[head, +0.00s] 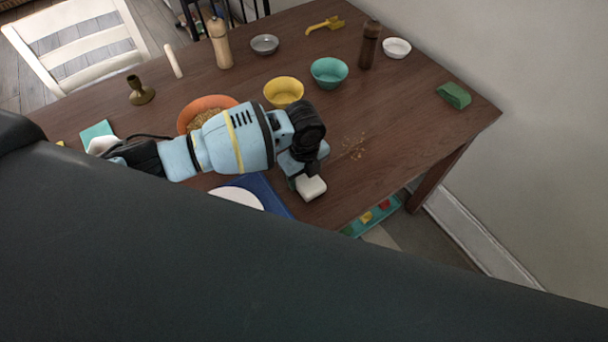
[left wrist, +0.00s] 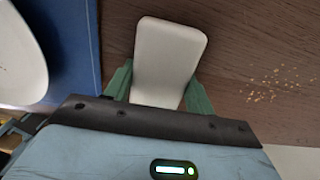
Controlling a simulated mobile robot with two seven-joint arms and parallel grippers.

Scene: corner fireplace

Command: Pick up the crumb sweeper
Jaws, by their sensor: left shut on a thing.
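The crumb sweeper (head: 312,188) appears to be the off-white, rounded block at the front edge of the table, below my left gripper (head: 304,174). In the left wrist view the same off-white block (left wrist: 170,50) sits between the two green fingers of my left gripper (left wrist: 160,88), which are shut on its sides. Its near end is hidden by the gripper body. I cannot tell whether it touches the table. My right gripper is not in view.
Crumbs (head: 354,148) lie on the wooden table (head: 400,130) right of the gripper. A blue placemat (head: 272,194) with a white plate (head: 238,198) is close on the left. Yellow (head: 284,92), teal (head: 329,72) and orange (head: 205,102) bowls stand behind. A green block (head: 453,95) lies far right.

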